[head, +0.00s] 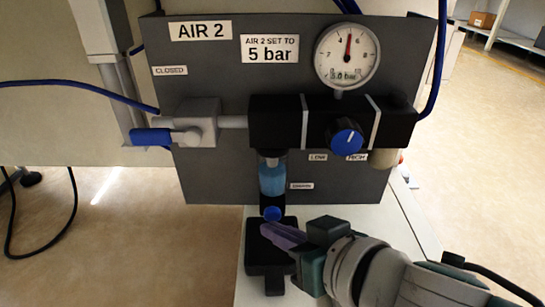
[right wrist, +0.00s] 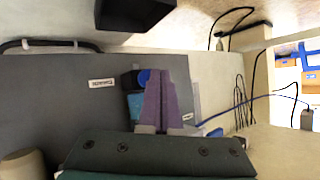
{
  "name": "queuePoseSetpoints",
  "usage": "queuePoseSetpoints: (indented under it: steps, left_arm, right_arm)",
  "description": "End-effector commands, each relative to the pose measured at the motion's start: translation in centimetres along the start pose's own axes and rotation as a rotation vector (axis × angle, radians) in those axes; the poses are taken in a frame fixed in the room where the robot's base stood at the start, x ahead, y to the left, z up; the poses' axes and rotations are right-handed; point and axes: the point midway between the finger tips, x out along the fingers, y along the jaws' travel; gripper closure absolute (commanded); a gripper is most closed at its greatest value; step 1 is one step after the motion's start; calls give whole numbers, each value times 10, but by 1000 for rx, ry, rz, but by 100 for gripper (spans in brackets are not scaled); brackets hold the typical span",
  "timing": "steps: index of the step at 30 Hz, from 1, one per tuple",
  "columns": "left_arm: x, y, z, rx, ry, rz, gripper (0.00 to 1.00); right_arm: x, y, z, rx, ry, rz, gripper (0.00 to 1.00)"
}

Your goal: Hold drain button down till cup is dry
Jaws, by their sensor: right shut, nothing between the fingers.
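The filter cup (head: 272,180) hangs under the black regulator block and holds blue liquid. Its blue drain button (head: 272,213) is at the bottom, above a black tray (head: 262,268). My right gripper (head: 272,232) comes in from the lower right, shut and empty, its purple fingertips just below the button. In the right wrist view the blue button (right wrist: 144,77) shows beside the tips of the right gripper (right wrist: 163,74), and part of the blue cup (right wrist: 135,105) shows behind the fingers. I cannot tell whether the fingertips touch the button. My left gripper is out of view.
The grey AIR 2 panel (head: 215,75) carries a gauge (head: 347,56) near 5 bar, a blue knob (head: 346,137) and a blue-handled valve (head: 152,137) beside a CLOSED label. A blue hose (head: 70,85) runs left. A pale surface (head: 375,240) lies below.

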Motion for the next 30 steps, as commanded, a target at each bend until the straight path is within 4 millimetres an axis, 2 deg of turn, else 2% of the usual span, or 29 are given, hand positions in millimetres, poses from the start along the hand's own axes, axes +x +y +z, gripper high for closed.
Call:
queuePoseSetpoints:
  steps: [30]
  left_arm:
    - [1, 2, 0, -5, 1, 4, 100]
  right_arm:
    - [6, 4, -4, 0, 0, 0, 100]
